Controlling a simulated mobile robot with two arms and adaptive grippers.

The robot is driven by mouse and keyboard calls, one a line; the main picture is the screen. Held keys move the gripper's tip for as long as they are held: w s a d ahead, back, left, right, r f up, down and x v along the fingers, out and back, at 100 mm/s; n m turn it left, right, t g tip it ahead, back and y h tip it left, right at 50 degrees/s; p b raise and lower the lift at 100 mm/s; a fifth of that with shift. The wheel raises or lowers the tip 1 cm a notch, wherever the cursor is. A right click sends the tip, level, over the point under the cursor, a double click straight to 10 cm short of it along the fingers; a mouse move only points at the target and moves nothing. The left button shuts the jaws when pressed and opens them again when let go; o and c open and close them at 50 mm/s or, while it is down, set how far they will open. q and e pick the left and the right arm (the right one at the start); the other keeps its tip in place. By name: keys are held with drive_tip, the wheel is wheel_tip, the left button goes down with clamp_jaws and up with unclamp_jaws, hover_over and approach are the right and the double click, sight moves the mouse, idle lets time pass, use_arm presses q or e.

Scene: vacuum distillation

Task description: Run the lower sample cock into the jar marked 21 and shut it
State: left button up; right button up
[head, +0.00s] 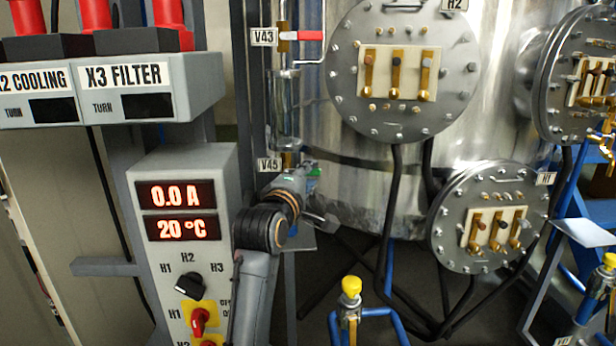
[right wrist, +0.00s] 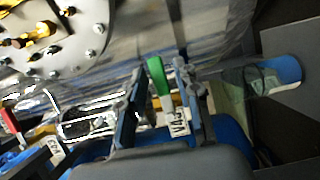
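The lower sample cock, with a green lever handle (head: 315,172), sits by the V45 plate (head: 268,164) low on the sight pipe in the head view. My right gripper (head: 311,188) is at it and covers much of it. In the right wrist view my right gripper (right wrist: 160,110) has its fingers apart, with the green handle (right wrist: 157,76) and the V45 tag (right wrist: 179,122) showing between them. Gaps show beside the handle. My left gripper is out of view.
The upper cock V43 has a red handle (head: 308,36) above. A steel vessel (head: 390,165) with bolted heater flanges stands behind. The control box (head: 185,165) is close on the left.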

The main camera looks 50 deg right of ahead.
wheel_tip(320, 180, up, 10)
idle(0.7)
